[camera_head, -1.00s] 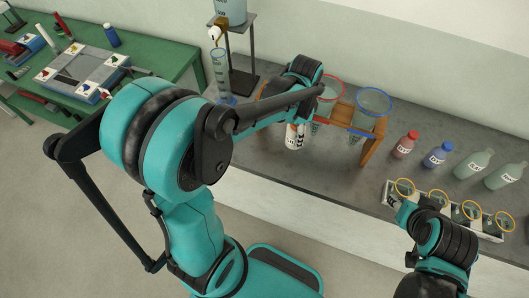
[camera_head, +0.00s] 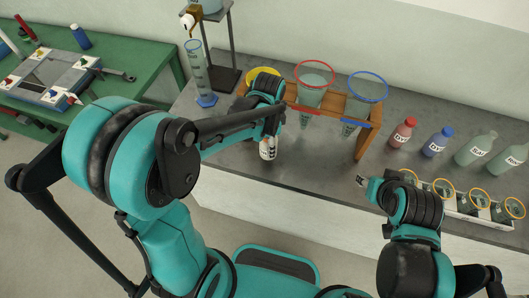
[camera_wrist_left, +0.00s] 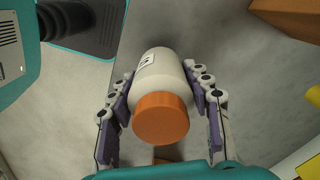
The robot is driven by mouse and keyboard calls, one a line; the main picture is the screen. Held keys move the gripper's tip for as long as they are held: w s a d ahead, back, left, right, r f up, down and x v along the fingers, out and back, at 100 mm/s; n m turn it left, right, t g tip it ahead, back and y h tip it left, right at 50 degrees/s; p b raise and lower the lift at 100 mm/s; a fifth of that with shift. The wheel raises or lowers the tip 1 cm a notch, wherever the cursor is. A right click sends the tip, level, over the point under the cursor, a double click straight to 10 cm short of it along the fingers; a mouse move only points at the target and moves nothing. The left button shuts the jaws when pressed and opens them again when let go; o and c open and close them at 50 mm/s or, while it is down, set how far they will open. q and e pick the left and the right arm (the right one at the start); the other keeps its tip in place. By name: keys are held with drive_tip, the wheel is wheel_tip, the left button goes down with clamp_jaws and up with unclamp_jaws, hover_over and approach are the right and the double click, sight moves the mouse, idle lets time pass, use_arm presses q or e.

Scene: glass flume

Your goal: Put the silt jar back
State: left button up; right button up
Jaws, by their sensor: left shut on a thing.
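A pale, white jar with an orange cap (camera_wrist_left: 158,95) is between the fingers of my left gripper (camera_wrist_left: 160,118) in the left wrist view. Its cap points toward the wrist camera, and its small label is unreadable there. In the head view, the jar (camera_head: 268,150) shows as a white body just below my left gripper (camera_head: 268,132), in front of the funnel rack. The fingers are shut on its sides. My right gripper (camera_head: 362,181) is over the bench at the left end of the white tray; its fingers are too small to read.
A wooden rack (camera_head: 368,142) holds yellow, red (camera_head: 314,72) and blue (camera_head: 368,86) rimmed funnels. Several bottles stand right of it, behind a white tray (camera_head: 470,217) with orange-rimmed cups. A measuring cylinder (camera_head: 199,75) stands left. Bare grey bench lies between rack and tray.

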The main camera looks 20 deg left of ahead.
sight(265, 151)
use_arm(q)
drive_tip(key=shift+w+a+f, duration=0.15)
drive_tip(key=shift+a+f, duration=0.25)
drive_tip(key=shift+a, duration=0.1)
drive_tip(key=shift+f+b, duration=0.85)
drive_tip(key=shift+f, duration=1.1)
drive_tip(key=shift+f, duration=0.15)
drive_tip(key=o, duration=1.2)
drive_tip(key=shift+o, duration=0.2)
